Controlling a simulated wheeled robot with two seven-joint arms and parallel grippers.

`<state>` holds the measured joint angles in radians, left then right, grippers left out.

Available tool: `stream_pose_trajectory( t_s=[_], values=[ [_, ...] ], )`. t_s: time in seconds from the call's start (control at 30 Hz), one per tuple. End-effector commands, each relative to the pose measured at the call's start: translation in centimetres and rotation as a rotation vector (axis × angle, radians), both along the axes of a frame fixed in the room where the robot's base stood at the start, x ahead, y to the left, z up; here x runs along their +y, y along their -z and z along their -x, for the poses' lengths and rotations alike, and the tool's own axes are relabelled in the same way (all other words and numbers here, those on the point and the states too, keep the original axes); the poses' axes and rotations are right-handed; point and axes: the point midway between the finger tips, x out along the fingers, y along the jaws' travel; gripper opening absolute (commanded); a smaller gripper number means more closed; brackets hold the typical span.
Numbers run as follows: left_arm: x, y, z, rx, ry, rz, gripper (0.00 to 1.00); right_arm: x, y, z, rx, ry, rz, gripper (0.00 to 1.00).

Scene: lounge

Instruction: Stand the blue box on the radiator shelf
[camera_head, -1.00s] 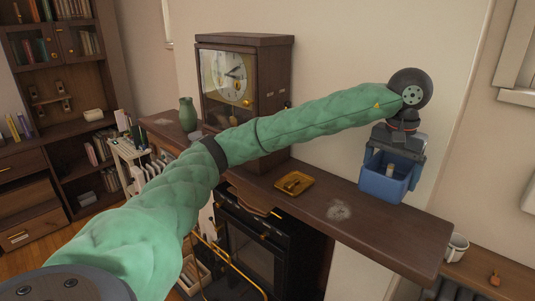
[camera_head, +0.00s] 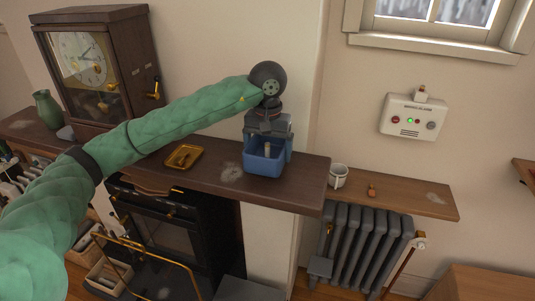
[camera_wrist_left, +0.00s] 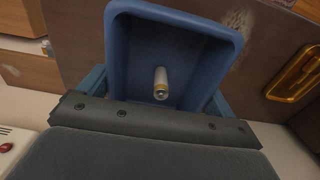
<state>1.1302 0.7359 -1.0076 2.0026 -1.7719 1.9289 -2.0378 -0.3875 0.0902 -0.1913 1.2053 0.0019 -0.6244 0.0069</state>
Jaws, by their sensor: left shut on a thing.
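My left gripper (camera_head: 266,128) is shut on the blue box (camera_head: 264,167) from above, by its rim. The box is upright and open-topped, at the right part of the dark mantel shelf (camera_head: 215,184); I cannot tell whether it touches the wood. In the left wrist view the blue box (camera_wrist_left: 175,45) holds a small pale cylinder with a yellow band (camera_wrist_left: 160,83), like a battery. The radiator shelf (camera_head: 405,196) is a lower brown board to the right, above the grey radiator (camera_head: 365,240). My right gripper is not in view.
A white mug (camera_head: 338,176) and a small orange-brown item (camera_head: 371,190) stand on the radiator shelf, with bare wood right of them. A brass tray (camera_head: 183,157) and a clock (camera_head: 105,65) are on the mantel. A white alarm box (camera_head: 412,117) hangs on the wall.

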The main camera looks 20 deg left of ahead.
Motion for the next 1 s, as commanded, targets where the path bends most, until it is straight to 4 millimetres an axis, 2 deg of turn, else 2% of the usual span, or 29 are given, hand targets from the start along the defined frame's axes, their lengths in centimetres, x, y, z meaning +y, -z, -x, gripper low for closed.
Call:
stream_pose_trajectory(
  t_s=[0.3, 0.9, 0.93, 0.97, 1.0],
  values=[
    [0.0, 2.5, 0.0, 0.0, 0.0, 0.0, 0.59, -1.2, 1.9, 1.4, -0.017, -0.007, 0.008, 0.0],
    [0.0, 2.9, 0.0, 0.0, 0.0, 0.0, 0.59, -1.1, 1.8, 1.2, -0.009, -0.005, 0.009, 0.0],
    [0.0, 2.9, 0.0, 0.0, 0.0, 0.0, 0.95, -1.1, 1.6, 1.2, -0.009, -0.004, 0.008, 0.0],
    [0.0, 2.8, 0.0, 0.0, 0.0, 0.0, 1.0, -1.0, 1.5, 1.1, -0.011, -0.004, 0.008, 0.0],
    [0.0, 2.8, 0.0, 0.0, 0.0, 0.0, 1.0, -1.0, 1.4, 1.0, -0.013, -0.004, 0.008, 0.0]
  ],
)
